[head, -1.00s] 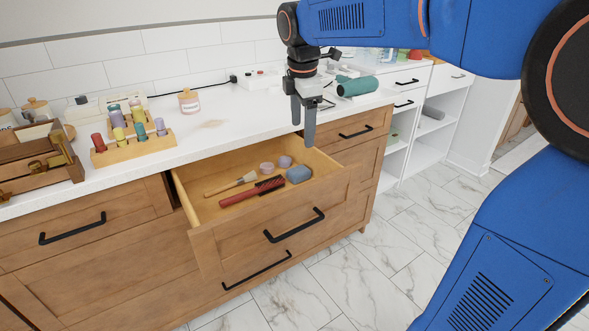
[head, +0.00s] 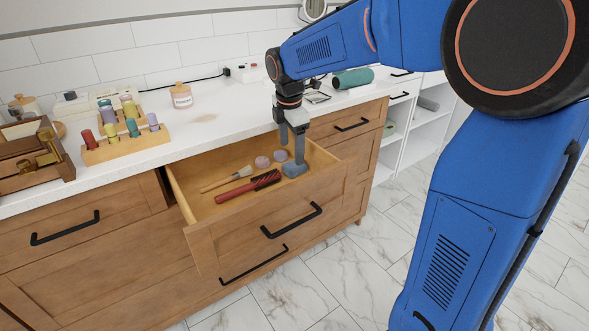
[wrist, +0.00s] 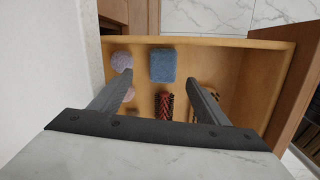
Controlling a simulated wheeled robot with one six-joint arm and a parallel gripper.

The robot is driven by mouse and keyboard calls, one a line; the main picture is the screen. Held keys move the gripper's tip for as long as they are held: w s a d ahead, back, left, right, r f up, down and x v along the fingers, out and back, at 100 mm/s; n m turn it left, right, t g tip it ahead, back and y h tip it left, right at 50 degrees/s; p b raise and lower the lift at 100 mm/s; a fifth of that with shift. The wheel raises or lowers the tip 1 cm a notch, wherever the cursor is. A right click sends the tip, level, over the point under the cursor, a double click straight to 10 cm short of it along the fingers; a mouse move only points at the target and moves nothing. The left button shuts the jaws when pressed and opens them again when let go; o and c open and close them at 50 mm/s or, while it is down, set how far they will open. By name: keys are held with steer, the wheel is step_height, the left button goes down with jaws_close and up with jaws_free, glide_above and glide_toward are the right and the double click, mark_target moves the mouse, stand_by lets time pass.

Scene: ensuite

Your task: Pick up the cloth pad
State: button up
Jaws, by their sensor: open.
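The cloth pad, a blue-grey rounded block (head: 292,171), lies in the open wooden drawer near its right end. In the wrist view the pad (wrist: 163,65) sits between the lines of my two fingers, a little beyond their tips. My gripper (head: 291,152) is open and empty, pointing down over the drawer. In the head view one fingertip overlaps the pad's top edge; I cannot tell whether they touch. The open fingers also frame the wrist view (wrist: 158,80).
The drawer (head: 205,232) also holds a red brush (head: 238,191), a wooden-handled brush (head: 222,181) and two small lilac round items (head: 262,161). The counter edge is close behind the gripper. Bottles in a wooden rack (head: 128,148) stand on the counter at left.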

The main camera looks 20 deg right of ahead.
mark_target(295, 168)
steer(key=shift+w+d+f, duration=0.1)
steer(key=shift+d+f, duration=0.1)
steer(key=shift+f, duration=0.75)
steer(key=shift+w+d+f, duration=0.1)
steer(key=shift+d+f, duration=0.1)
steer(key=shift+f, duration=0.8)
steer(key=shift+w+d+f, duration=0.1)
steer(key=shift+d+f, duration=0.1)
steer(key=shift+f, duration=0.75)
steer(key=c, duration=1.1)
